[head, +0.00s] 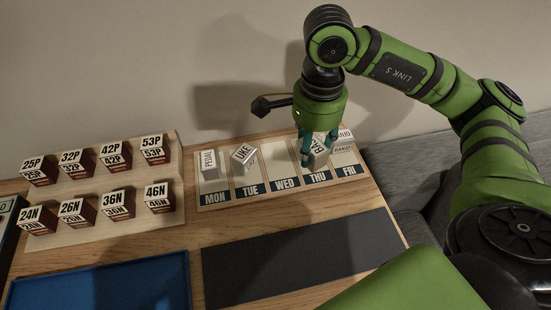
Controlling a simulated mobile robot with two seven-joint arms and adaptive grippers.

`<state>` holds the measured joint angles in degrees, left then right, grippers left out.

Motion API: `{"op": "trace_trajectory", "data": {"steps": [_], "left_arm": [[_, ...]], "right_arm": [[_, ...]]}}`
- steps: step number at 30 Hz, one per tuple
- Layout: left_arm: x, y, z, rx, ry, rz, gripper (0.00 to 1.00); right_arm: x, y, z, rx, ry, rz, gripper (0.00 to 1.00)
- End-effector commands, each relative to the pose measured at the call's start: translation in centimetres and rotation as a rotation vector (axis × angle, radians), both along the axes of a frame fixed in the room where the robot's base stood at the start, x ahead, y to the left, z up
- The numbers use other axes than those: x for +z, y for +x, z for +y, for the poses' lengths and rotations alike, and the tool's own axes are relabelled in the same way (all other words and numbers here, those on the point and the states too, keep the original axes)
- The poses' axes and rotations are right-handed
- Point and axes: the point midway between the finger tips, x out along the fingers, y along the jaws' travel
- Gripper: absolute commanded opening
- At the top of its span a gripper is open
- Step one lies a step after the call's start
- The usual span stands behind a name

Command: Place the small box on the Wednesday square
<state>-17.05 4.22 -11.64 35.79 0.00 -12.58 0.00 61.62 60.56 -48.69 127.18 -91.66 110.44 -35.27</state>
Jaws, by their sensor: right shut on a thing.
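The weekday board (227,199) lies at the back of the table, with squares marked MON to FRI. The Wednesday square (283,171) is bare. My right gripper (319,148) reaches down from above and is shut on a small white box (319,158) with a partly hidden label starting "BA". This box appears over the THU square, right of Wednesday; whether it touches the board I cannot tell. A box marked PEDAL (209,164) stands on MON and a tilted-looking box marked UKE (244,157) on TUE. My left gripper is not in view.
A white box marked BANJO (343,150) is at FRI, close right of my gripper. A wooden rack (85,187) with several labelled string boxes stands left. A dark mat (300,262) and blue tray (105,284) lie in front. A grey sofa (405,160) is at right.

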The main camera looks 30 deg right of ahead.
Motion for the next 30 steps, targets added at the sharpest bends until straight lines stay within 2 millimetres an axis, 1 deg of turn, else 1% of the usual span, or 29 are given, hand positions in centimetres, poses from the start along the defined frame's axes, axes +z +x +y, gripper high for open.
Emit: {"op": "trace_trajectory", "data": {"steps": [1,3,6,8,11,14,21,24,27,30], "left_arm": [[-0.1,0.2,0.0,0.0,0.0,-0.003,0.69],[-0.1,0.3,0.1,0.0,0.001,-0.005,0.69],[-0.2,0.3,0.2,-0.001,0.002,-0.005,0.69],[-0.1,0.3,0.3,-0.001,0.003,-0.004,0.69],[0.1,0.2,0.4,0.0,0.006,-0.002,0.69],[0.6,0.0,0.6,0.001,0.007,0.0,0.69],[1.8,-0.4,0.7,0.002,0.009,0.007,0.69],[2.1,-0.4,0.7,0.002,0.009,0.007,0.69],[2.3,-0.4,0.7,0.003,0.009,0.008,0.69],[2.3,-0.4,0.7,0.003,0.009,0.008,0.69]], "right_arm": [[0.2,-0.2,-0.5,-0.09,-0.001,-0.001,0.11],[0.6,-0.5,-0.9,-0.199,-0.001,-0.002,0.11],[0.8,-0.7,-1.4,-0.305,-0.002,-0.004,0.11],[0.9,-0.7,-1.4,-0.342,-0.002,-0.004,0.11],[0.5,0.1,-1.2,-0.366,0.0,-0.001,0.11],[-0.5,1.9,-0.6,-0.368,-0.001,0.001,0.11],[-3.8,7.2,0.9,-0.367,0.0,-0.001,0.11],[-4.9,8.9,1.4,-0.366,-0.002,-0.001,0.11],[-5.6,9.9,1.7,-0.366,-0.001,-0.003,0.11],[-6.0,10.4,1.8,-0.365,-0.003,-0.004,0.11]]}}
